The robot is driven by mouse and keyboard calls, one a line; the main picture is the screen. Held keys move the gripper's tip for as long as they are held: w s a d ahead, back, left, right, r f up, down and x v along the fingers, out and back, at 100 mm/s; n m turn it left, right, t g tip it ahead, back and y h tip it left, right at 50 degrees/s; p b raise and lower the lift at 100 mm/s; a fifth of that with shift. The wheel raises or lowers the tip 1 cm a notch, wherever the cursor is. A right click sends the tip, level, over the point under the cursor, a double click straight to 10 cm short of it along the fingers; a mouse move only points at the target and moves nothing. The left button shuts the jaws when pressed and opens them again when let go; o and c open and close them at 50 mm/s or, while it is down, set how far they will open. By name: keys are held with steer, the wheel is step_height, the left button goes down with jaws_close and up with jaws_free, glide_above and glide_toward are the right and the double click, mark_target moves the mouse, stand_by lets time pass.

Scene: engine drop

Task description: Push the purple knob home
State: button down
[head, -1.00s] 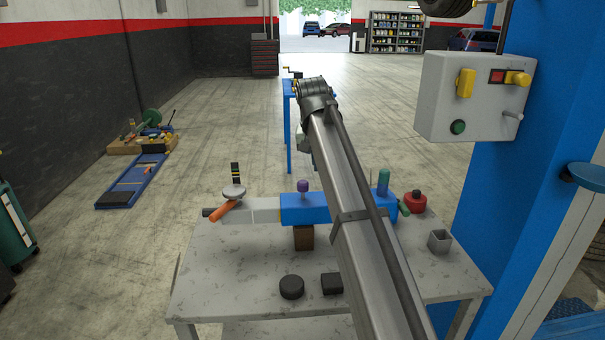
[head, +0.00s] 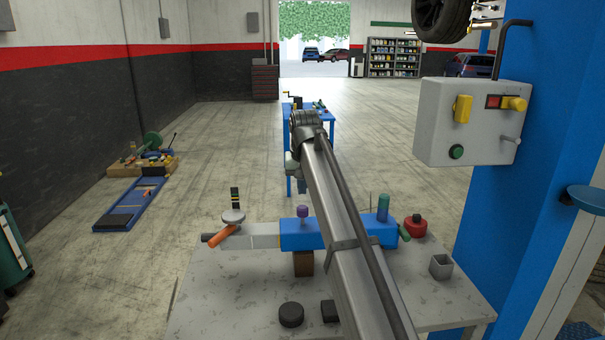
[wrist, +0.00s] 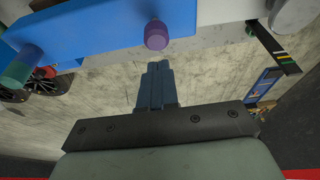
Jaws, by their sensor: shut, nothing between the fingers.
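The purple knob (head: 303,211) stands up from the blue block (head: 297,235) on the bench. In the wrist view the knob (wrist: 156,35) shows as a round purple end on a short stem at the blue block's edge (wrist: 95,32). My gripper (wrist: 157,66) is shut and empty, its fingertips pointing toward the knob with a small gap in the picture. In the head view my gripper (head: 302,186) is partly hidden by my arm, just above the knob in the picture. I cannot tell its exact distance from the knob.
A green peg (head: 383,207) stands at the block's right end. A round grey disc (head: 233,216) and an orange handle (head: 224,237) are at the left. A red part (head: 415,226), a grey square cup (head: 441,267) and a black puck (head: 291,314) lie on the bench (head: 230,300).

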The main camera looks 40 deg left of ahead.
mark_target(302, 208)
steer(key=shift+f, duration=2.1)
steer(key=shift+f, duration=1.45)
steer(key=shift+s+d, duration=0.1)
step_height(302, 208, up, 5)
steer(key=shift+f, duration=0.2)
steer(key=v, duration=1)
steer(key=shift+f, duration=0.1)
